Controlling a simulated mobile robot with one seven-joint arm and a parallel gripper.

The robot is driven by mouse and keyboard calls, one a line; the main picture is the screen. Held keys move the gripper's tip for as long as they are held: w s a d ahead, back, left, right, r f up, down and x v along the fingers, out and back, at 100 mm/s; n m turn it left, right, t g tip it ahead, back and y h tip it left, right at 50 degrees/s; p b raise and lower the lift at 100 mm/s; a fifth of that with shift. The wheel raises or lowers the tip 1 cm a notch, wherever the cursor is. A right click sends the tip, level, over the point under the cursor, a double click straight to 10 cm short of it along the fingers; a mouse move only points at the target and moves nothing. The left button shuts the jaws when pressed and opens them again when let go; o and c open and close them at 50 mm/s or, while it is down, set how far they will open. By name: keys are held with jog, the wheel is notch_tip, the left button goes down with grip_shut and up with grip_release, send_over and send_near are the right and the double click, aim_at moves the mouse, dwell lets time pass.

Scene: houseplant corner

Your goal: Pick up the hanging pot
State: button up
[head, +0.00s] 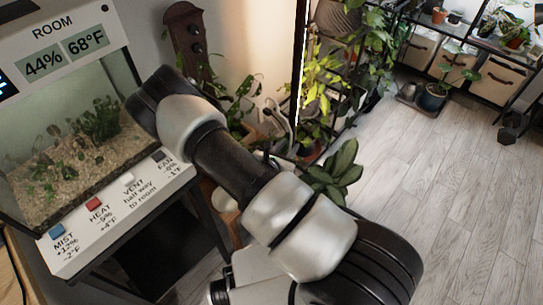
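A ribbed grey-brown pot (338,17) shows at the top middle of the head view, cut off by the frame's upper edge. It is beside trailing green plants at the dark shelf frame and may be the hanging pot; I cannot see what holds it up. My arm crosses the middle of the view from lower right to upper left, well left of and below this pot. No gripper fingers show, so I cannot see whether they hold anything.
A glass terrarium (128,82) with a panel of coloured buttons stands at left, close to my arm. A leafy plant (339,172) is just behind my arm. Shelves with fabric bins (497,77) line the back right. The wooden floor (450,190) at right is clear.

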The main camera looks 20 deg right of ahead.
aim_at(291, 141)
jog(key=b+x, duration=0.1)
jog(key=x, duration=0.3)
jog(key=b+x, duration=0.1)
jog(key=x, duration=0.3)
jog(key=shift+w+a+f, duration=0.15)
jog(key=shift+w+a, duration=0.1)
jog(key=shift+w, duration=0.05)
jog(key=shift+w+d, duration=0.2)
jog(key=shift+c, duration=0.4)
grip_shut()
dwell(0.6)
